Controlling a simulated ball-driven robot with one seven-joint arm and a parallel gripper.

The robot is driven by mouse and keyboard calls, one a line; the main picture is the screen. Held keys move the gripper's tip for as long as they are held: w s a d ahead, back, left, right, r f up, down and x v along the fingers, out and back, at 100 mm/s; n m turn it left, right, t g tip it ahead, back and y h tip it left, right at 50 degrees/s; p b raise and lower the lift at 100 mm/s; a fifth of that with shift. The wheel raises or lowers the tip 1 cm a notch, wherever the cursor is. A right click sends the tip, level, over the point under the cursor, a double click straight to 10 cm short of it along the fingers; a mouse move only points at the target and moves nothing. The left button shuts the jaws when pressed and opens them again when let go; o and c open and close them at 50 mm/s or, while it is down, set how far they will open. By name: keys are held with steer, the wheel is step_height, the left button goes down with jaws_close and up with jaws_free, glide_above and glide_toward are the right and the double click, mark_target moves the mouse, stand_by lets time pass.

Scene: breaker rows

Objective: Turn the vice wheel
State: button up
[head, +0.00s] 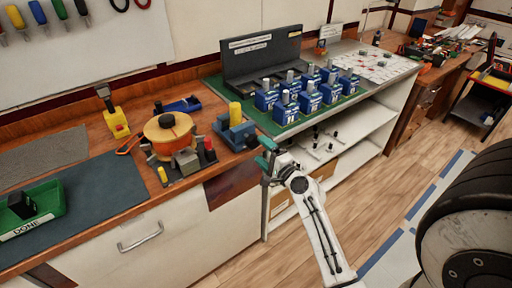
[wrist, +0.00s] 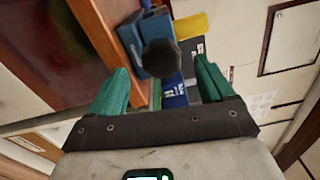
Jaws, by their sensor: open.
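The blue vice (head: 236,133) stands at the front edge of the wooden bench in the head view, with a yellow cylinder (head: 235,113) at it. The vice wheel is a dark, many-sided knob (wrist: 161,58) in the wrist view, in front of the blue vice body (wrist: 130,36). My gripper (head: 263,151) is just right of the vice, off the bench's front edge. In the wrist view my gripper (wrist: 162,66) is open and empty, its green fingers apart on either side of the wheel in the picture. Contact with the wheel is not visible.
An orange round-topped device (head: 168,128) stands left of the vice. Several blue breakers (head: 285,108) stand on the green mat to the right. A green DONE tray (head: 35,210) is at far left. The floor (head: 300,262) in front of the cabinets shows free room.

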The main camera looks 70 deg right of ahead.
steer(key=shift+b+v, duration=0.45)
steer(key=shift+v, duration=2.25)
steer(key=w+a+f+n+g+y, duration=0.25)
steer(key=a+f+n+y, duration=0.2)
steer(key=a+n, duration=0.35)
steer(key=w+a+f+n+g+y, duration=0.1)
steer(key=w+a+f+n+y, duration=0.4)
steer(key=a, duration=0.6)
steer(key=s+a+f+n+g, duration=0.1)
steer(key=s+a+n+g, duration=0.4)
steer(key=s+n, duration=0.1)
steer(key=s+a+f+n+g, duration=0.1)
steer(key=s+a+n+g, duration=0.4)
steer(key=s, duration=0.4)
steer(key=shift+s+n+g, duration=0.3)
steer(key=shift+n+g, duration=0.05)
steer(key=shift+n, duration=0.25)
